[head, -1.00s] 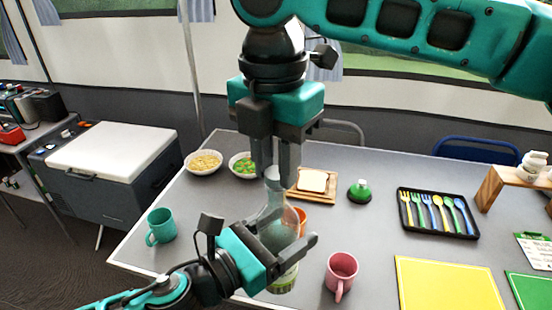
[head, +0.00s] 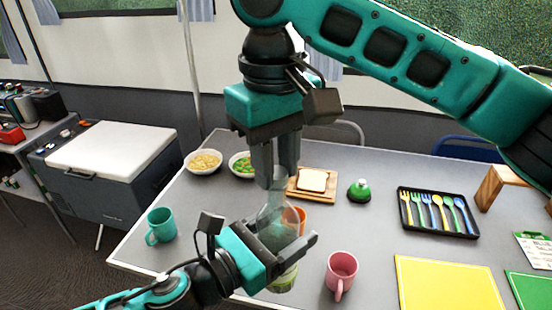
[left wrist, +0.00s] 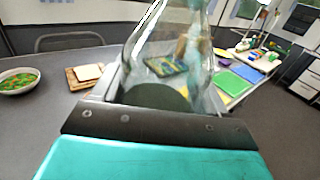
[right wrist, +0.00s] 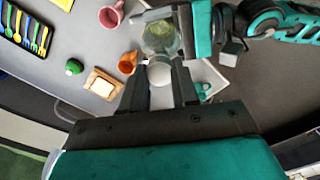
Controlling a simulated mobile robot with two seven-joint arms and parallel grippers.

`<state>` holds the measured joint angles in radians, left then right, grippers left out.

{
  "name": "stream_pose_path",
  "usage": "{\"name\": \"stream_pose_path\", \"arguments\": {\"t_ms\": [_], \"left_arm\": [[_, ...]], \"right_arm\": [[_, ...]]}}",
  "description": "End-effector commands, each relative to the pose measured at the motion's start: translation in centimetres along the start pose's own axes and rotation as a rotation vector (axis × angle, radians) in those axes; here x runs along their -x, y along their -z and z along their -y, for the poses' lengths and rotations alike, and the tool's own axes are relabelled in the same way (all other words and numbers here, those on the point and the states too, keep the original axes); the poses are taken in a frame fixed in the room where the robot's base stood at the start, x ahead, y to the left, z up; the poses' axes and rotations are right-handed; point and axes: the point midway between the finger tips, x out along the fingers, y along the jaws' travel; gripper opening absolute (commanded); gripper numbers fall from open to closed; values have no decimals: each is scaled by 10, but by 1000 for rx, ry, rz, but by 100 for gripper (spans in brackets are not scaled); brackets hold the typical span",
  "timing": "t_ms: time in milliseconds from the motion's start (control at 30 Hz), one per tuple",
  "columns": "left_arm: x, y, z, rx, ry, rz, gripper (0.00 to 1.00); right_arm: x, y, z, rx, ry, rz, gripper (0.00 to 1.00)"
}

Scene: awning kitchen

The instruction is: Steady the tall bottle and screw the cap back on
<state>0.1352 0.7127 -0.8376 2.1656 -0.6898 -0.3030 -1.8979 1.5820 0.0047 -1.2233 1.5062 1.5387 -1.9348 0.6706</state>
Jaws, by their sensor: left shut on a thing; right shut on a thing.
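The tall clear bottle (head: 275,214) stands upright near the front edge of the table, with greenish contents low in it. My left gripper (head: 290,238) is shut around its body; the glass fills much of the left wrist view (left wrist: 185,55). My right gripper (head: 276,176) points straight down above the bottle, shut on the pale cap. The cap shows white between the fingers in the right wrist view (right wrist: 160,75), in line with the bottle (right wrist: 160,38). The cap is at the bottle's mouth; I cannot tell how far the threads are engaged.
A pink mug (head: 341,270) stands right of the bottle, with an orange cup (head: 301,218) close behind it. A teal mug (head: 160,226) is at left.

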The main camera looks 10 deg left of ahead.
Motion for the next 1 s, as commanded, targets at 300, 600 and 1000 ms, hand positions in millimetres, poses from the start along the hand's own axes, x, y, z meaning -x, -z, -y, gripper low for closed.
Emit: {"name": "stream_pose_path", "arguments": {"t_ms": [300, 600, 1000], "left_arm": [[0, -1, 0, -1, 2, 2, 0], [0, -1, 0, -1, 1, 2, 0], [0, -1, 0, -1, 1, 2, 0]], "right_arm": [[0, 0, 0, -205, -1, -1, 31], [0, 0, 0, -203, -1, -1, 59], [14, 1, 0, -202, -1, -3, 59]]}}
